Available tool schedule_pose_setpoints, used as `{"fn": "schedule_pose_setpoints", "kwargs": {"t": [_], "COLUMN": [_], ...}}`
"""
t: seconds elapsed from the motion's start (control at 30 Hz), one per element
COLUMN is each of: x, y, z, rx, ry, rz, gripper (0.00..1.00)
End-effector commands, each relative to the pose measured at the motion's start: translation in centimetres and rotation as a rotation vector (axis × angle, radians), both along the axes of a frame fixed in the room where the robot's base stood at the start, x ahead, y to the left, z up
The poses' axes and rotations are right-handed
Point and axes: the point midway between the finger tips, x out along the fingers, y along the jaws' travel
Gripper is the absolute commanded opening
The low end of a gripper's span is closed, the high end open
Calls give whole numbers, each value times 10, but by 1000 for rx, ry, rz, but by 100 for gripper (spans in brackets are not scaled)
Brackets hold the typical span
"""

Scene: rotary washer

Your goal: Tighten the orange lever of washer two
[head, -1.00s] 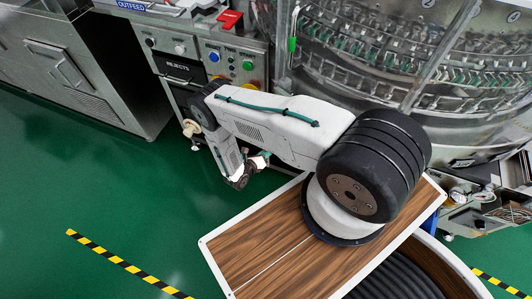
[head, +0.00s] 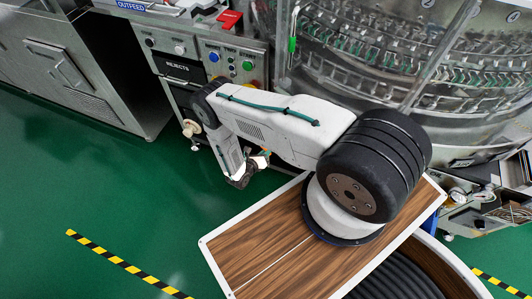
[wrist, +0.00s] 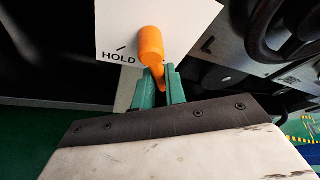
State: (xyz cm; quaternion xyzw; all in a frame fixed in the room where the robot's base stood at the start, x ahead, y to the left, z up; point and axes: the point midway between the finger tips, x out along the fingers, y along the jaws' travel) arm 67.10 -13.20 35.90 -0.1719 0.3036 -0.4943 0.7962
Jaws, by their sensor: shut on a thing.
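The orange lever (wrist: 151,45) shows in the wrist view, in front of a white plate (wrist: 115,30) marked HOLD. My gripper (wrist: 160,82) has green fingers, and they are closed around the lever's narrow lower end. The lever's thick rounded end stands clear of the fingers. In the head view my gripper (head: 262,158) is low beside the machine front, mostly hidden behind my own arm. The lever cannot be made out clearly there. No label saying washer two is readable.
A control panel (head: 228,62) with coloured buttons and a REJECTS label stands behind my arm. The large washer drum (head: 375,65) is at the upper right. A steel cabinet (head: 65,80) stands at the left. Green floor (head: 110,195) is open at the left front.

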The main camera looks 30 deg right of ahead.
Motion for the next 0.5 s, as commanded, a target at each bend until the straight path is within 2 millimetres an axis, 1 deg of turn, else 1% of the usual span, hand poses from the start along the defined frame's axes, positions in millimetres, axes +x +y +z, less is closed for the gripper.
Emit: {"fn": "schedule_pose_setpoints", "kwargs": {"t": [0.17, 0.5], "x": [3, 11], "y": [2, 8], "z": [-2, -6], "rx": [72, 249], "ry": [-106, -371], "rz": [2, 4], "gripper": [0, 0]}}
